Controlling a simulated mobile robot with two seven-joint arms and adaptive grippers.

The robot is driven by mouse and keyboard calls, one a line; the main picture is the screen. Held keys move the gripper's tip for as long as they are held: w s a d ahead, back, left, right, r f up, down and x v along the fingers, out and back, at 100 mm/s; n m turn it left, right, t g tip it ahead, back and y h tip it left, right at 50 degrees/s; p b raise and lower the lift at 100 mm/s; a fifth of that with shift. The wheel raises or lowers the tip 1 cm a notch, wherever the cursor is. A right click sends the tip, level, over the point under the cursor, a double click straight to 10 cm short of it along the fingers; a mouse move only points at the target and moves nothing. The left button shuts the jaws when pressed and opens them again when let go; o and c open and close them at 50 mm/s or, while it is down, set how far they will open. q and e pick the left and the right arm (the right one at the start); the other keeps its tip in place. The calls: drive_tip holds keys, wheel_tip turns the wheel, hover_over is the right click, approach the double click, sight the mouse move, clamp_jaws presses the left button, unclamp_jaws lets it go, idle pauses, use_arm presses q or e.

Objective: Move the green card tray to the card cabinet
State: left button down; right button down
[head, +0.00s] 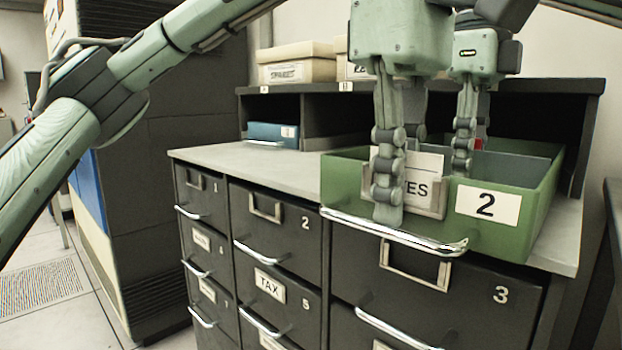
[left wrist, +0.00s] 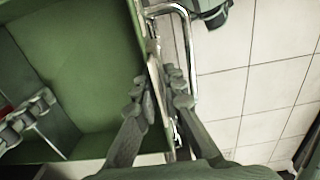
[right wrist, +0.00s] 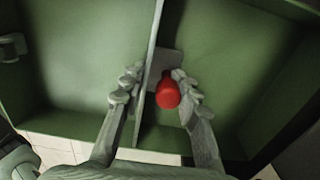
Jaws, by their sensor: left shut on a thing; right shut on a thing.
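The green card tray (head: 340,182), marked 2, is over the right part of the grey cabinet top. Its front overhangs the edge; I cannot tell whether it rests or hovers. In the left wrist view, its green inside (left wrist: 85,55) shows left of the fingers. My left gripper (head: 392,190) is shut on the tray's front wall, one finger in front, beside the handle (head: 420,238). My right gripper (head: 466,150) reaches inside the tray. In the right wrist view, its fingers (right wrist: 155,88) straddle the thin divider (right wrist: 152,50), with a red knob (right wrist: 168,95) beside the right finger.
The dark card cabinet (head: 218,236) has numbered drawers with chrome handles. A shelf (head: 375,95) behind its top holds a blue tray (head: 272,135) and carries cream boxes (head: 297,62). The cabinet top (head: 260,163) is bare left of the green tray. A dark machine stands farther left.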

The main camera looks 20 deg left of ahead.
use_arm(q)
drive_tip(key=c, duration=1.9)
unclamp_jaws()
use_arm(e)
drive_tip(key=c, duration=1.4)
unclamp_jaws()
drive_tip(key=shift+c, duration=0.2)
use_arm(q)
drive_tip(key=shift+o, duration=1.4)
use_arm(e)
drive_tip(key=o, duration=0.3)
use_arm(q)
wheel_tip(320, 180, up, 12)
drive_tip(key=shift+f, duration=0.15)
use_arm(e)
drive_tip(key=shift+r, duration=3.75)
use_arm(q)
drive_tip(key=shift+r+p, duration=0.2)
drive_tip(key=shift+p, duration=0.1)
